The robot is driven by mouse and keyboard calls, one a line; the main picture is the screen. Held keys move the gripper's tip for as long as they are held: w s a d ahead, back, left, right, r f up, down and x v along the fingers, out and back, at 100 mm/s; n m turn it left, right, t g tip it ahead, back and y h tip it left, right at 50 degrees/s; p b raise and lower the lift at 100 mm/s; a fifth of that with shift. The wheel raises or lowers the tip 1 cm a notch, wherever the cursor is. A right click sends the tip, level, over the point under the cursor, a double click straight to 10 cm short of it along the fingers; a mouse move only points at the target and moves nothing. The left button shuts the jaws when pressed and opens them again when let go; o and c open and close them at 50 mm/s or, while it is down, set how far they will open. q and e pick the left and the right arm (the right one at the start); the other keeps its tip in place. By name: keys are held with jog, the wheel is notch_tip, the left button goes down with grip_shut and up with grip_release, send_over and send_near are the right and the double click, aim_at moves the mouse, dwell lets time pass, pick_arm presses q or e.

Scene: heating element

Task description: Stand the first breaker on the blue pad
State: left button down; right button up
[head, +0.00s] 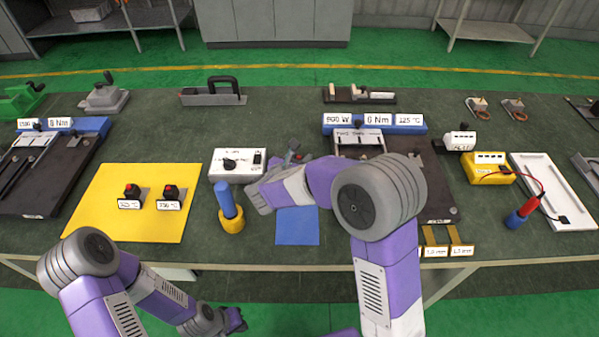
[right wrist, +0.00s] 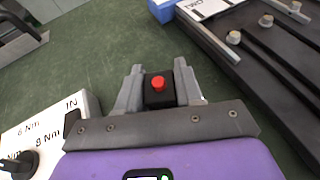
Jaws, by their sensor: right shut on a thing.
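My right gripper (right wrist: 158,80) is shut on a black breaker (right wrist: 160,95) with a red button, one grey finger on each side of it. In the head view, my right gripper (head: 294,156) is behind the blue pad (head: 297,226), and my own arm hides most of the held breaker. The visible part of the blue pad is bare. My left gripper (head: 234,320) hangs low in front of the table edge; its fingers are too small to tell open from shut.
Two black and red labelled parts (head: 131,192) sit on the yellow mat (head: 95,220). A blue-handled tool stands in a yellow holder (head: 231,220) left of the pad. A white control box (head: 238,165) is behind it. A dark fixture (head: 436,190) lies to the right.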

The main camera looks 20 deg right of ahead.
jog(key=shift+f+b, duration=0.6)
jog(key=shift+f, duration=1.35)
jog(key=shift+f, duration=0.15)
jog(key=o, duration=1.1)
jog(key=v, duration=0.3)
jog(key=p+v, duration=0.1)
jog(key=v, duration=0.3)
jog(key=p+v, duration=0.1)
jog(key=v, duration=0.2)
jog(key=shift+s+a+r, duration=0.15)
jog(key=shift+s+r, duration=0.05)
jog(key=shift+r, duration=0.2)
jog(key=shift+s+a+r+p, duration=0.2)
jog(key=shift+s+a+p, duration=0.15)
jog(key=shift+s, duration=0.2)
